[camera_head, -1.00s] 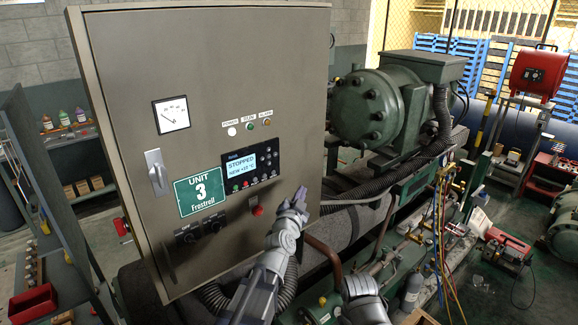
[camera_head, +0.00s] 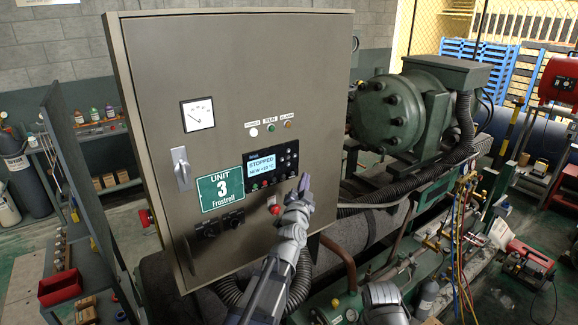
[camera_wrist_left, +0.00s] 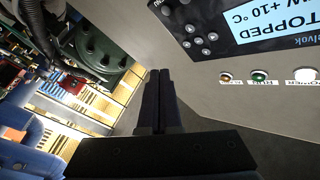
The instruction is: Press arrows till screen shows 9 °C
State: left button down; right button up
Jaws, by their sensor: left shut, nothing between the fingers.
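There, a cluster of round buttons (camera_wrist_left: 199,32) sits beside the screen. My left gripper (camera_head: 305,182) is shut and empty, to the lower right of the panel. In the left wrist view its fingers (camera_wrist_left: 154,80) point past the cabinet edge, apart from the buttons. My right gripper is out of view.
Below the panel are a red button (camera_head: 274,205) and dark switches (camera_head: 219,224). A door handle (camera_head: 181,168) sticks out at left. A green compressor (camera_head: 395,112) and hoses stand right of the cabinet. Indicator lamps (camera_head: 270,128) are above the panel.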

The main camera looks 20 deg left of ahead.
aim_at(293, 162)
pick_arm(q)
jog(key=shift+w+a, duration=0.95)
jog(key=shift+a, duration=0.25)
jog(key=shift+w+a, duration=0.9)
jog(key=shift+a, duration=0.3)
jog(key=shift+w+a, duration=0.1)
dwell(0.3)
jog(key=shift+w+a, duration=0.2)
jog(key=shift+a, duration=0.05)
jog(key=shift+w+a, duration=0.2)
jog(key=shift+a, duration=0.05)
dwell(0.7)
jog(key=shift+s+d, duration=0.5)
jog(key=shift+d, duration=0.1)
dwell(0.4)
jog(key=shift+s+d, duration=0.8)
jog(key=shift+d, duration=0.2)
jog(key=shift+s+d, duration=0.75)
jog(key=shift+d, duration=0.2)
jog(key=shift+d+f, duration=0.1)
